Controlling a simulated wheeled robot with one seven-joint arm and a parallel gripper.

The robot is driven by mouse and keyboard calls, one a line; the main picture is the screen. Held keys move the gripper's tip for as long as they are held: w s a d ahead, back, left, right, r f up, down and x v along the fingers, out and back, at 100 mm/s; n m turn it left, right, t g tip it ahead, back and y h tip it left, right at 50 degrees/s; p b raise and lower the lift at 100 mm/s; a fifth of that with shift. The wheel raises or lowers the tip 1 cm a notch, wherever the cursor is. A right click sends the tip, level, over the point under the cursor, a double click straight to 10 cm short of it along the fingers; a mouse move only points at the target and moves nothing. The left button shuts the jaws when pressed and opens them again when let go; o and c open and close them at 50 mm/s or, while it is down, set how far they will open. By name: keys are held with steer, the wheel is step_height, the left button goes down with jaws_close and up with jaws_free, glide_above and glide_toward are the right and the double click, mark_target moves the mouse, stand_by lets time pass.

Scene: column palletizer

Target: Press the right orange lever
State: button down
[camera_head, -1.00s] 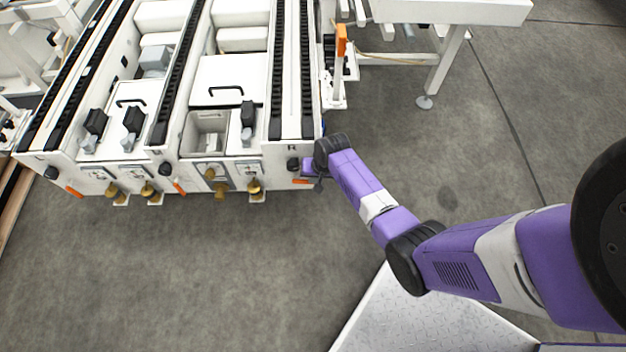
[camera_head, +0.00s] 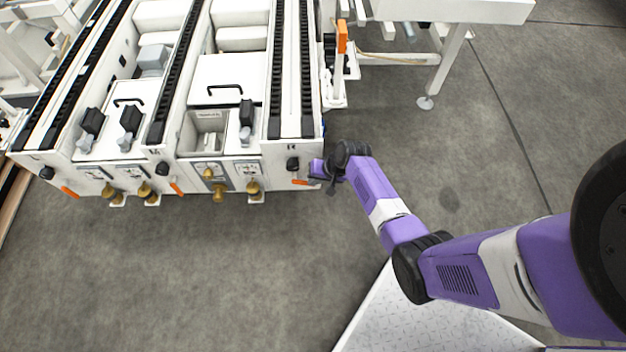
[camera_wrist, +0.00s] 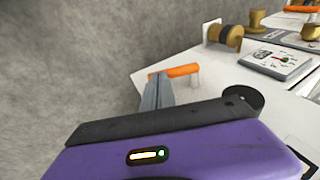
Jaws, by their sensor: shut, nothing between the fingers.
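The right orange lever (camera_head: 300,182) is a short orange handle low on the front face of the white machine, at its right end. In the wrist view the lever (camera_wrist: 182,71) lies just beyond my fingertips. My gripper (camera_wrist: 156,80) is shut and empty, its grey fingers together. The tips overlap the lever's free left end in that view; whether they touch it I cannot tell. In the head view my gripper (camera_head: 324,180) is at the machine's right front corner, just right of the lever.
Other orange levers sit at the middle (camera_head: 177,188) and left (camera_head: 70,192) of the front face. Brass fittings (camera_head: 218,191) stick out between them. A black knob (camera_head: 293,164) is above the right lever. A white table leg (camera_head: 446,70) stands at the back right. The floor in front is clear.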

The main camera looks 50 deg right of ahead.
step_height(320, 180, down, 7)
steer(key=w+a+m+t+y+b, duration=0.1)
steer(key=t+y+b, duration=0.5)
steer(key=b, duration=1.7)
steer(key=w+t, duration=0.1)
steer(key=t, duration=0.3)
steer(key=shift+a+m+y, duration=0.3)
steer(key=shift+a+y, duration=0.05)
steer(key=shift+y, duration=0.05)
steer(key=shift+w+a, duration=0.1)
steer(key=shift+w, duration=0.1)
steer(key=shift+f, duration=0.1)
